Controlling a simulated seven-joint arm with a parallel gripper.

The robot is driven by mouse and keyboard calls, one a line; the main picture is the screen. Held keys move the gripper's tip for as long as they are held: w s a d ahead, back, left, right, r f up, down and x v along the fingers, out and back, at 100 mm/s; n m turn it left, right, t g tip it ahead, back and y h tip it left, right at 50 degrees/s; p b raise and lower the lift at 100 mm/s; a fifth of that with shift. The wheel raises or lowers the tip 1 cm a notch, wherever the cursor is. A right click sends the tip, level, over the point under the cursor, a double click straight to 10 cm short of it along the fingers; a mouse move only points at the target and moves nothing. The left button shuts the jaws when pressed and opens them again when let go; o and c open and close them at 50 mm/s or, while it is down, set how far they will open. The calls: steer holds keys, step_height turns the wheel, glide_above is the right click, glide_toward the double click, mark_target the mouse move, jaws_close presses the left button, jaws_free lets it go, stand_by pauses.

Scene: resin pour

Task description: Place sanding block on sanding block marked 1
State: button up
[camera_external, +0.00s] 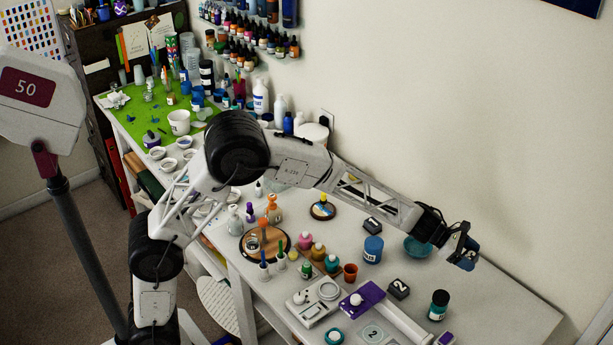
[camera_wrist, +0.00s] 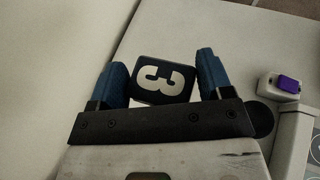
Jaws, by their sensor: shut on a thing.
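My gripper (camera_external: 466,251) is over the right part of the table. In the wrist view its blue fingers (camera_wrist: 161,64) are shut on a black sanding block (camera_wrist: 150,92) with a white 3 on its face. I cannot make this block out clearly in the external view. Another black sanding block (camera_external: 372,226) lies on the table left of my gripper; its mark is too small to read. A black sanding block marked 2 (camera_external: 399,289) lies nearer the front. I cannot read a 1 on any block. No other block shows in the wrist view.
A blue jar (camera_external: 373,249) and a teal bowl (camera_external: 417,247) stand near the unread block. The table's right end (camera_external: 515,310) is clear.

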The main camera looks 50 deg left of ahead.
steer(key=s+a+m+g, duration=0.2)
steer(key=s+a, duration=0.3)
steer(key=a, duration=0.9)
steer(key=s+a+m+g+h, duration=0.15)
steer(key=s+a, duration=0.45)
steer(key=a, duration=0.7)
steer(key=s+a+m+g, duration=0.2)
steer(key=s+a, duration=0.3)
steer(key=a, duration=0.9)
step_height(320, 180, down, 6)
steer(key=shift+d+f, duration=0.15)
steer(key=shift+f, duration=0.05)
steer(key=shift+n, duration=0.25)
glide_above(373, 222)
steer(key=shift+f, duration=0.75)
steer(key=shift+f, duration=0.1)
steer(key=shift+f, duration=1.65)
